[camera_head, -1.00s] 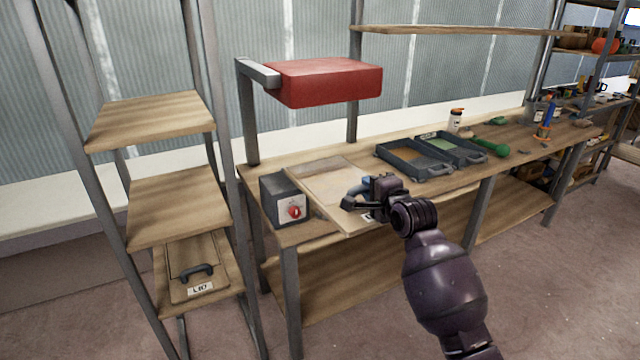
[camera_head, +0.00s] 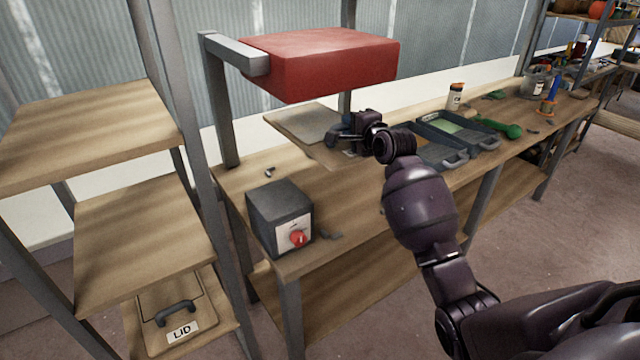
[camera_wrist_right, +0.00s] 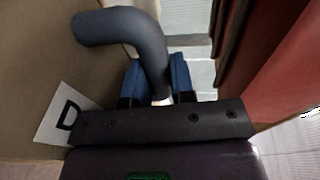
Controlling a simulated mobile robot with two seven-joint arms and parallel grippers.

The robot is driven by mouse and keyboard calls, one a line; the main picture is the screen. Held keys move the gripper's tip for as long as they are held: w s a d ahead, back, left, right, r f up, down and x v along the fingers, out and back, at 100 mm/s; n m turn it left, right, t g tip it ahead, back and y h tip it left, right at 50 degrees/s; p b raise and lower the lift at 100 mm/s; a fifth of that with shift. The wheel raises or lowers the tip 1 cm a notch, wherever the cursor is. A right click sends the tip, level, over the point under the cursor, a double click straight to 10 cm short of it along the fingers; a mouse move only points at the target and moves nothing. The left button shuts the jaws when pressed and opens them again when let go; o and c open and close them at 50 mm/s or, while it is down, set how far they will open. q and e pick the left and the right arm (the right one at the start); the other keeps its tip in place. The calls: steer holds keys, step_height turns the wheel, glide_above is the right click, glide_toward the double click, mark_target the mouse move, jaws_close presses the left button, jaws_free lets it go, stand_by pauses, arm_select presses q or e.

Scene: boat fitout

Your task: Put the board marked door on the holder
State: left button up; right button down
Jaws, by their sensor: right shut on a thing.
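My right gripper (camera_head: 350,137) is shut on the dark curved handle (camera_wrist_right: 150,45) of a light wooden board (camera_head: 300,124). The board is held above the bench, just below the red block. In the right wrist view the handle passes between the blue fingers, and a white label (camera_wrist_right: 62,118) on the board shows a "D"; the rest of the word is hidden. I cannot tell for certain which thing is the holder. My left gripper is not in view.
A red block (camera_head: 325,60) overhangs the bench (camera_head: 350,205) on a grey arm. A dark box with a red knob (camera_head: 281,218) stands at the bench's near end. Dark trays (camera_head: 455,135) lie to the right. A board marked LID (camera_head: 168,305) lies on the left rack's low shelf.

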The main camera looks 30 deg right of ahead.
step_height(320, 180, down, 19)
steer(key=b, duration=0.5)
steer(key=shift+f, duration=0.2)
steer(key=c, duration=1.1)
jaws_free()
steer(key=shift+s+f, duration=0.1)
steer(key=shift+f, duration=0.1)
steer(key=shift+o, duration=0.6)
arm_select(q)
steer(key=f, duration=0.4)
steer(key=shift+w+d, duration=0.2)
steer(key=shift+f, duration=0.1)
